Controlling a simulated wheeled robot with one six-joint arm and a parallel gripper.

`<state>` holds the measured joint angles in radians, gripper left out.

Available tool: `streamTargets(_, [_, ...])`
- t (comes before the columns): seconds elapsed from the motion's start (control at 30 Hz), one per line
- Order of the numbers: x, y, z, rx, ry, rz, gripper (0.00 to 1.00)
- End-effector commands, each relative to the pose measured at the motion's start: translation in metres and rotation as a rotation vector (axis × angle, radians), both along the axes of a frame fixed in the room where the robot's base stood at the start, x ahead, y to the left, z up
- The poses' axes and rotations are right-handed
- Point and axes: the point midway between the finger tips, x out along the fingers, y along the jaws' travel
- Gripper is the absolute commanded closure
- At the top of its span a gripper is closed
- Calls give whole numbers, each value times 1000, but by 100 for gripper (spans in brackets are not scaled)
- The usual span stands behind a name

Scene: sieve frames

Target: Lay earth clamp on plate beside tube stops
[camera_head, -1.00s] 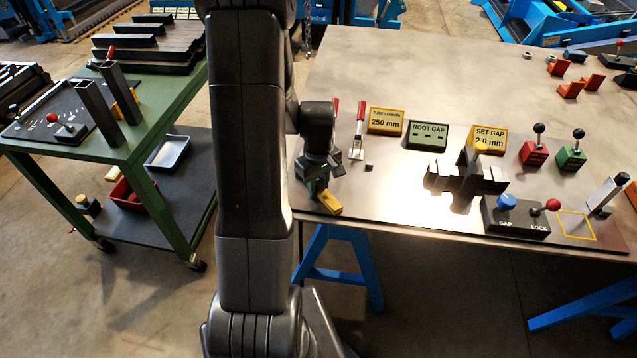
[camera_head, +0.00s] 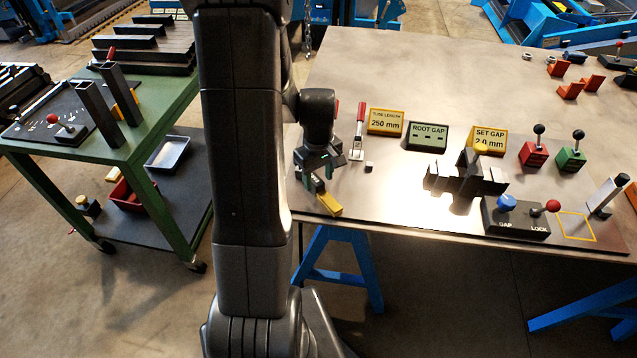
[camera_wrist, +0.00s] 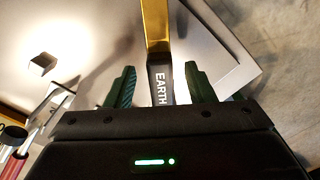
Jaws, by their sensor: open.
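The earth clamp (camera_wrist: 155,30) has a yellow arm and a dark grip lettered EARTH. In the head view the clamp (camera_head: 331,206) lies at the front left corner of the grey plate (camera_head: 395,205). My gripper (camera_head: 318,180) is just above it, pointing down. In the wrist view my gripper (camera_wrist: 160,88) is open, with a green finger on each side of the lettered grip and visible gaps. A dark stepped fixture (camera_head: 465,180) stands on the plate to the right. I cannot tell which parts are the tube stops.
A small block (camera_head: 369,167) and a red-handled toggle clamp (camera_head: 358,135) stand right of my gripper. Behind are the tube length sign (camera_head: 386,121) and root gap sign (camera_head: 427,136). The GAP/LOCK box (camera_head: 516,218) is at the front right. Plate between clamp and fixture is clear.

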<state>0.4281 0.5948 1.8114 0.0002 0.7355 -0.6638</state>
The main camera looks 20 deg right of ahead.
Motion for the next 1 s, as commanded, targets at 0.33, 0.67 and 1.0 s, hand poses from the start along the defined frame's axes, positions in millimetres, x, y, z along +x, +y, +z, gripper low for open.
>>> streamTargets(0.33, [1, -1, 68, -2, -5, 0, 51])
streamTargets(0.67, [0, 0, 87, 0, 0, 0, 51])
streamTargets(1.0, [0, 0, 82, 1, 1, 0, 51])
